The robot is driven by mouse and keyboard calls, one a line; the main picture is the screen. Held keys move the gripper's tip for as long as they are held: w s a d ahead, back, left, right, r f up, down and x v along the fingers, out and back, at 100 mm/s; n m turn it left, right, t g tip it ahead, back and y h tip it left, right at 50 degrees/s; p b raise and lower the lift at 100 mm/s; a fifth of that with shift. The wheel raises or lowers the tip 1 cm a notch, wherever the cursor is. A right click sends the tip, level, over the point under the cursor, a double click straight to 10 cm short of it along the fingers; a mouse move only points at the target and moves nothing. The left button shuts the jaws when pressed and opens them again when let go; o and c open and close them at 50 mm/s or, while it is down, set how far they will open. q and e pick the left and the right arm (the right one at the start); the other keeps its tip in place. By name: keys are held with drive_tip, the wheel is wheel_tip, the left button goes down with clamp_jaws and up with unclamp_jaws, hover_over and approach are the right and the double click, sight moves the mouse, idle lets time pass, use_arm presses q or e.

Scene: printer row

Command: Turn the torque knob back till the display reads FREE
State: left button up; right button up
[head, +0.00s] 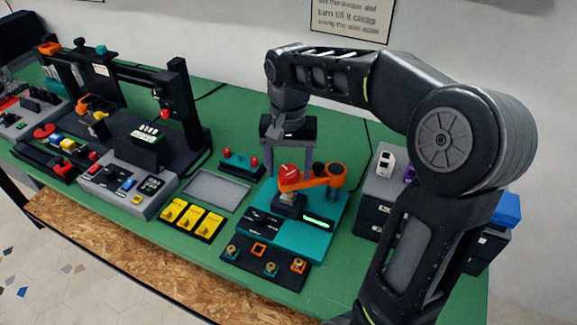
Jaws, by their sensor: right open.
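A teal device (279,233) stands on the green bench, with an orange arm-like part (325,177) on top. A red round knob (289,171) with a pale mark sits at the left end of that part. A small lit green display (319,221) is on the device's front right; its text is too small to read. My right gripper (289,167) comes from above, its grey fingers open on either side of the red knob. I cannot tell whether they touch it. My left gripper is out of view.
Yellow blocks (192,217) and an empty grey tray (213,189) lie left of the device. A dark plate (265,262) with small fittings is in front. A grey drawer unit (376,197) stands right. A black printer frame (178,100) stands left.

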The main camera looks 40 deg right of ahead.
drive_tip(key=c, duration=1.4)
